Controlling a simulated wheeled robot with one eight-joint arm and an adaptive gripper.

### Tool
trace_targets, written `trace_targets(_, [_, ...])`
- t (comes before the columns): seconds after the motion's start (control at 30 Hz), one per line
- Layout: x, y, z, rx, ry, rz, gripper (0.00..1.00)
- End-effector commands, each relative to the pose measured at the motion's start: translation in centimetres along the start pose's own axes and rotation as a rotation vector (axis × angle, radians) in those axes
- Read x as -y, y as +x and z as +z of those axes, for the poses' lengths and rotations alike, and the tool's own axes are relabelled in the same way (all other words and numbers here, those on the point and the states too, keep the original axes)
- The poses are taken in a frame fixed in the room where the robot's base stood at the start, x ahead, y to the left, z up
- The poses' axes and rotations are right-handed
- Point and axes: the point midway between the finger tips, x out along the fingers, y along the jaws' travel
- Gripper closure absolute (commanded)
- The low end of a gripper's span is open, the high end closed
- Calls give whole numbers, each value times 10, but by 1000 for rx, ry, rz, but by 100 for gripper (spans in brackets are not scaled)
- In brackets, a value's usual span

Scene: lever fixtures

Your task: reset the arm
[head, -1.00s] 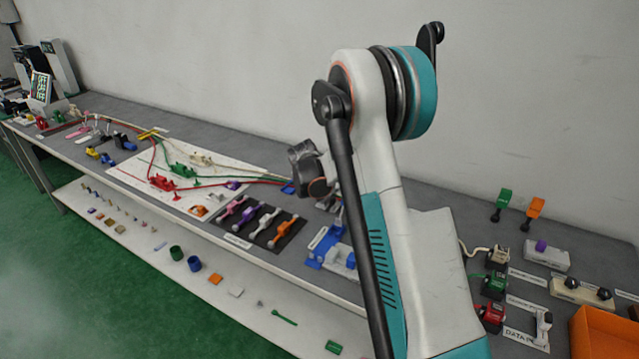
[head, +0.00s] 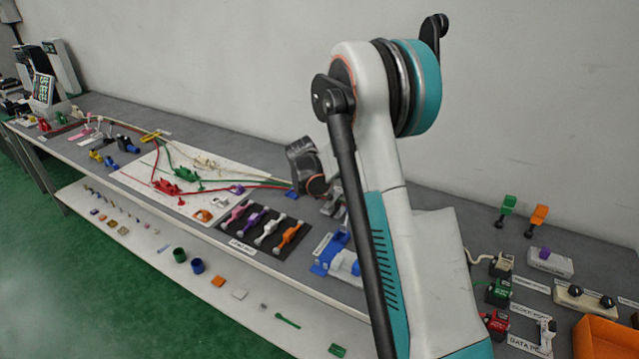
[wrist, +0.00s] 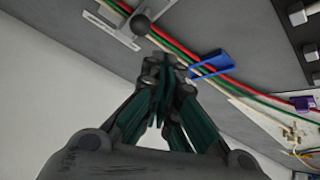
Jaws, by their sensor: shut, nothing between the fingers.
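My gripper (wrist: 168,75) is shut and empty in the wrist view. It is above the grey bench, with a lever fixture with a dark ball knob (wrist: 140,25) on a light plate beyond its tips. A blue clip (wrist: 212,62) around the red, green and white cables is right of the tips, apart from them as far as I can tell. In the head view my raised arm stands in front of the bench, and its wrist (head: 308,165) is partly hidden behind the arm; the fingers cannot be made out there.
A dark mat with several coloured levers (head: 265,230) lies left of my arm. A white board with cables (head: 190,175) is beyond it. Connector fixtures and an orange bin (head: 600,338) stand at the right. The wall is behind the bench.

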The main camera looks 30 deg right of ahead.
Motion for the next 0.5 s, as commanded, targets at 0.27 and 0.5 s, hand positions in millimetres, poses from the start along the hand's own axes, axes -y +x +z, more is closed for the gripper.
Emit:
trace_targets(0.27, [16,-38,39,-1,-2,0,100])
trace_targets(0.5, [22,-51,55,-1,-1,0,100])
